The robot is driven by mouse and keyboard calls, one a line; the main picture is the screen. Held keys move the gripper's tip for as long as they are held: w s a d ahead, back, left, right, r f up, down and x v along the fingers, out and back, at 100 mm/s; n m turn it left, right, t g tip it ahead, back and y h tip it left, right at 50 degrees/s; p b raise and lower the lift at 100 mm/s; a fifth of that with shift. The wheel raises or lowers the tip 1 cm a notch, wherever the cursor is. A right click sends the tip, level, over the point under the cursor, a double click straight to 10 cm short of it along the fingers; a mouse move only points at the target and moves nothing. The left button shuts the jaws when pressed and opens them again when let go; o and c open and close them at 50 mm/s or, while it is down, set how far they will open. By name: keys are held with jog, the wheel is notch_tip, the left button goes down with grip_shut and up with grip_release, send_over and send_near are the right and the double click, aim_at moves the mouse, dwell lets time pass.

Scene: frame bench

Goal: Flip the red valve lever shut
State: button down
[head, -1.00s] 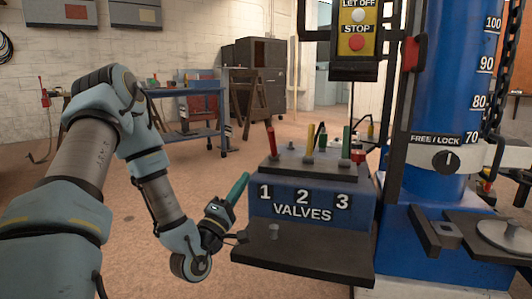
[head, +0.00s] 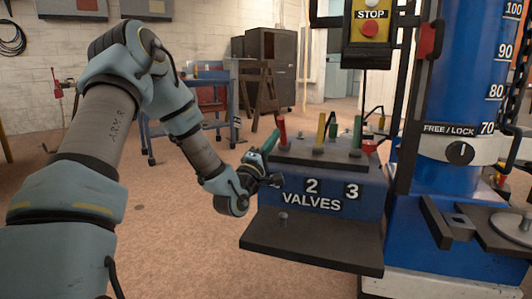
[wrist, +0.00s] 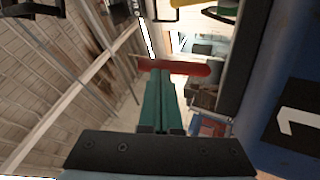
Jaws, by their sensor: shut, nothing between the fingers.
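The red valve lever (head: 282,129) stands nearly upright, tipped slightly left, at the left end of the blue valve box (head: 330,207), behind the spot where label 1 is covered. My gripper (head: 272,139) is shut and empty, its teal fingertips close against the left side of the red lever in the head view. In the wrist view the red lever (wrist: 190,68) lies across the picture just beyond the shut fingers (wrist: 160,95). I cannot tell whether they touch.
A yellow lever (head: 321,127) and a green lever (head: 358,132) stand to the right on the same box. A dark shelf (head: 315,243) juts out in front. The blue column (head: 465,90) and a STOP box (head: 371,22) stand right. The floor at left is open.

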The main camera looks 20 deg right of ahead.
aim_at(279, 124)
jog(key=shift+w+d+r, duration=0.35)
jog(key=shift+w+d, duration=0.05)
jog(key=shift+d, duration=0.1)
jog(key=shift+r, duration=0.1)
